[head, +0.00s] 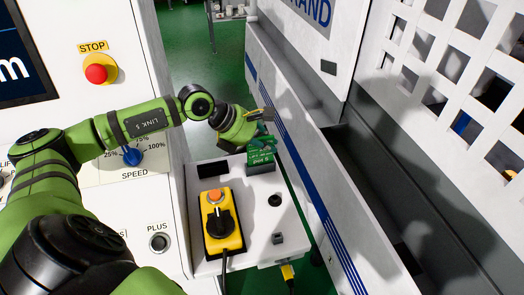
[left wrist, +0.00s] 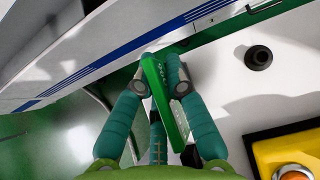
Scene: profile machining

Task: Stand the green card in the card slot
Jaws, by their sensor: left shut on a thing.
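The green card (head: 261,152) with printed lettering is held upright and a little tilted over the far end of the white ledge. It also shows in the left wrist view (left wrist: 163,98), pinched between the teal fingers. My left gripper (head: 262,138) is shut on it. A dark strip (head: 261,169) lies right under the card's lower edge and may be the card slot; the card hides most of it. I cannot tell whether the card's edge is in it or just above it. My right gripper is not in view.
The machine's blue-striped wall (head: 300,165) stands close to the right.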

